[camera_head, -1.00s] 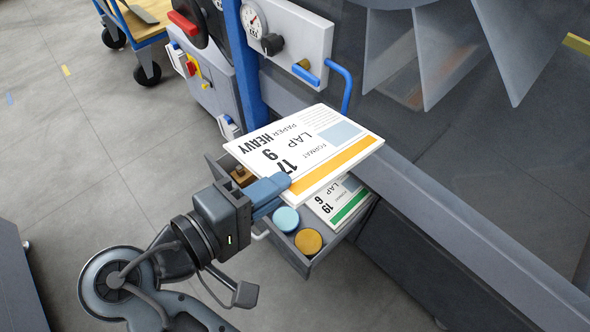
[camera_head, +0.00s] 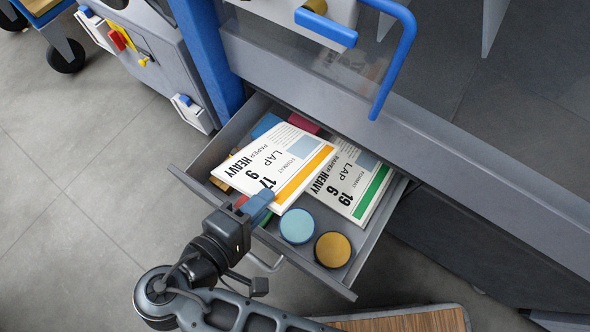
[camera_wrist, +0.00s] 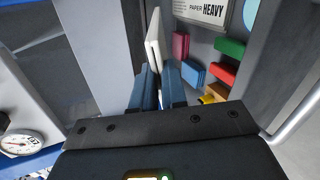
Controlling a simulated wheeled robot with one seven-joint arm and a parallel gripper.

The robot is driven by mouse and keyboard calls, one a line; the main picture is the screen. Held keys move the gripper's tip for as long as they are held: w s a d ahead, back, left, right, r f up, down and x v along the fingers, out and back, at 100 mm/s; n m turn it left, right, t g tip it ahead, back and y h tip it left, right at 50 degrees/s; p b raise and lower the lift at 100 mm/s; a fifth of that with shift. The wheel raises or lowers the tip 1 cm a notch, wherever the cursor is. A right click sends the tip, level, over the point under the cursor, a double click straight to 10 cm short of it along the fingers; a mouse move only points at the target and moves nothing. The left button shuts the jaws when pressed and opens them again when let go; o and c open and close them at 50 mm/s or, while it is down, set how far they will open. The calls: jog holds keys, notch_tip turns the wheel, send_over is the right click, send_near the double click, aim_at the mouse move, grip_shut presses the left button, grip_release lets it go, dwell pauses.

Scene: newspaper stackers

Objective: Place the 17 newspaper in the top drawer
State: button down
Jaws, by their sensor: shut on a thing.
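The 17 newspaper (camera_head: 278,160) is white with an orange band and the words PAPER HEAVY. My gripper (camera_head: 258,205) is shut on its near edge, by the number 17. In the head view the paper lies over the left part of the open top drawer (camera_head: 191,175); how high it is above the drawer floor I cannot tell. In the wrist view the newspaper (camera_wrist: 155,42) shows edge-on between the blue fingers (camera_wrist: 157,88). A 19 newspaper (camera_head: 349,183) with a green band lies in the drawer, partly overlapped by the 17 paper in the head view.
A blue round tin (camera_head: 297,226) and a yellow round tin (camera_head: 333,249) stand at the drawer's front right. Small coloured blocks (camera_wrist: 229,48) lie in the drawer, partly hidden by the newspaper. A blue curved handle (camera_head: 397,60) hangs above the drawer's back.

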aim_at(294, 175)
jog(key=b+x, duration=0.1)
jog(key=x, duration=0.5)
jog(key=shift+w+d+f, duration=0.15)
jog(key=shift+w+f, duration=0.05)
jog(key=shift+f, duration=0.15)
jog(key=shift+f+b+x, duration=0.2)
jog(key=shift+b+x, duration=0.35)
jog(key=shift+x, duration=0.6)
jog(key=shift+f+b+x, duration=0.2)
jog(key=shift+b+x, duration=0.35)
jog(key=shift+x, duration=0.65)
jog(key=shift+s+f, duration=0.1)
jog(key=shift+s, duration=0.05)
jog(key=shift+f, duration=0.5)
jog(key=c, duration=1.2)
grip_release()
jog(key=shift+o, duration=0.2)
